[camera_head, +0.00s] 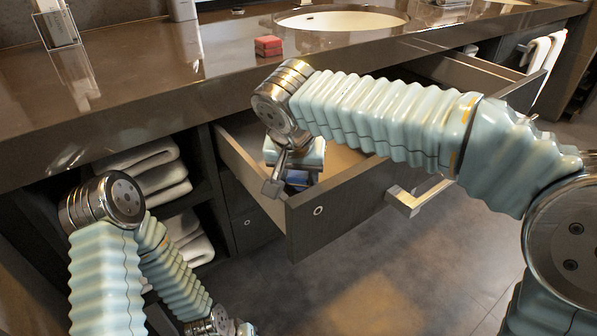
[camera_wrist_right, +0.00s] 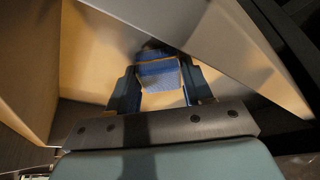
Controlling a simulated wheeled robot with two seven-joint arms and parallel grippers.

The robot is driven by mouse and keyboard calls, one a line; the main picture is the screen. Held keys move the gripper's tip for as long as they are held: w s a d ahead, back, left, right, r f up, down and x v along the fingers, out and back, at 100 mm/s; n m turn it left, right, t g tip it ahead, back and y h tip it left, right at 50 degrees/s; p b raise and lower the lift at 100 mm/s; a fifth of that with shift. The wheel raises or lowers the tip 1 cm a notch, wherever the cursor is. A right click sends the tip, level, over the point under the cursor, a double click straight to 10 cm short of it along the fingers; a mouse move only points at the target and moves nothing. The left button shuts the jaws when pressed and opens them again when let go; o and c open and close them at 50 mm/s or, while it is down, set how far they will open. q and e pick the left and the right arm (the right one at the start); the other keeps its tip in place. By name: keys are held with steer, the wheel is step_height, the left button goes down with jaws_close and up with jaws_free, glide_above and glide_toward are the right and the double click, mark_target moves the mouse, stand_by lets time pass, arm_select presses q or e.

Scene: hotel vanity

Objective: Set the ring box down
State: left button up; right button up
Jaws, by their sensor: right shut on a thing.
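My right gripper (camera_wrist_right: 162,85) reaches down into an open drawer (camera_head: 340,212) under the counter. It is shut on a small blue ring box (camera_wrist_right: 160,72), which has a pale line across it and sits between the two fingers in the right wrist view. The pale wooden drawer bottom shows around the box. I cannot tell whether the box touches that bottom. In the head view the right gripper (camera_head: 298,180) is partly hidden by its own wrist and the drawer side. My left arm hangs at the lower left and its fingers are not in view.
A small red box (camera_head: 268,45) stands on the brown counter (camera_head: 180,88) near the sink (camera_head: 340,20). Folded towels (camera_head: 150,170) fill shelves left of the drawer. The drawer's walls rise close around the right gripper. A metal handle (camera_head: 418,197) juts from its front.

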steer(key=shift+f, duration=0.2)
steer(key=o, duration=1.1)
steer(key=shift+r, duration=0.15)
steer(key=shift+r, duration=0.25)
steer(key=p+v, duration=0.2)
steer(key=v, duration=0.9)
steer(key=shift+s+r, duration=0.15)
steer(key=shift+r, duration=0.2)
